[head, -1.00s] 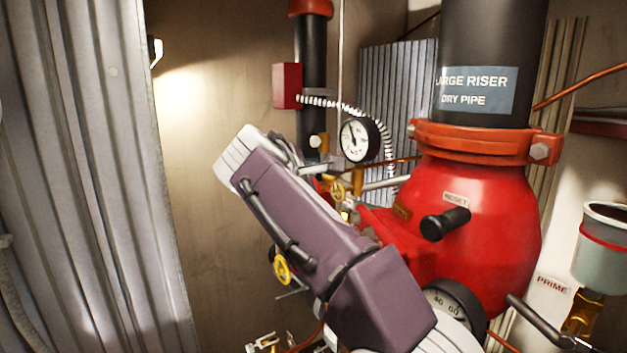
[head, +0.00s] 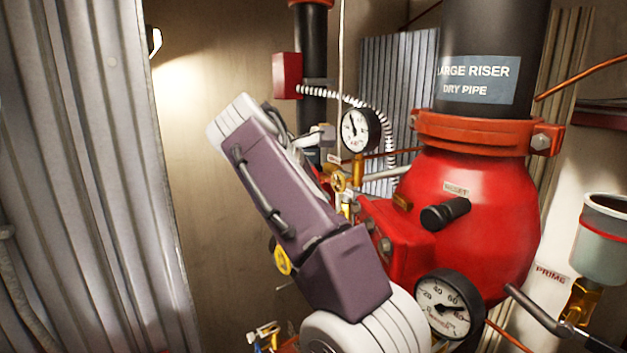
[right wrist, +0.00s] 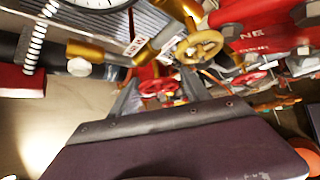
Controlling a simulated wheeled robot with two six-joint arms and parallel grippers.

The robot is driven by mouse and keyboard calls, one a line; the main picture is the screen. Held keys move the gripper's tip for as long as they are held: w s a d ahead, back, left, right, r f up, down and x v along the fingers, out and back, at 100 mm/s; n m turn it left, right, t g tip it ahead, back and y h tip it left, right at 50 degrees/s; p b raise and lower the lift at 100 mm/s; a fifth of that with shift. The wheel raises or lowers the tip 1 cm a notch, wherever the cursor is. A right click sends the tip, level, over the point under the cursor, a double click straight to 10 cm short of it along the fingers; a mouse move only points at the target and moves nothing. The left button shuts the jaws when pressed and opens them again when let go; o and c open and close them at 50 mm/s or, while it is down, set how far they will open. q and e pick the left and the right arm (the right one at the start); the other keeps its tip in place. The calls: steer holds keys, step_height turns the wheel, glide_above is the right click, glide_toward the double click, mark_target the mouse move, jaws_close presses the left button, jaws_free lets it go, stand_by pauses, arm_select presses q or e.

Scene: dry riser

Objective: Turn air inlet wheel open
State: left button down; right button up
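A yellow handwheel (right wrist: 200,47) shows in the right wrist view, next to a brass pipe with a small white label. A red handwheel (right wrist: 160,87) lies below it, and another red wheel (right wrist: 250,79) is to its right. I cannot read which one is the air inlet. My left gripper is not in view.
The red riser valve body (head: 475,220) with a black reset knob (head: 446,213) stands right of my arm. A large gauge (head: 447,305) is close beside the arm. A smaller gauge (head: 358,131) is above. Corrugated metal (head: 85,180) stands at left; bare wall lies between.

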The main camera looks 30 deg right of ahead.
steer(key=shift+o, duration=0.9)
steer(key=shift+a+r, duration=0.2)
steer(key=s+a+r, duration=0.2)
steer(key=s+a, duration=0.7)
steer(key=a, duration=0.3)
steer(key=shift+s+a+r, duration=0.15)
steer(key=shift+s+a, duration=0.1)
steer(key=shift+s, duration=0.1)
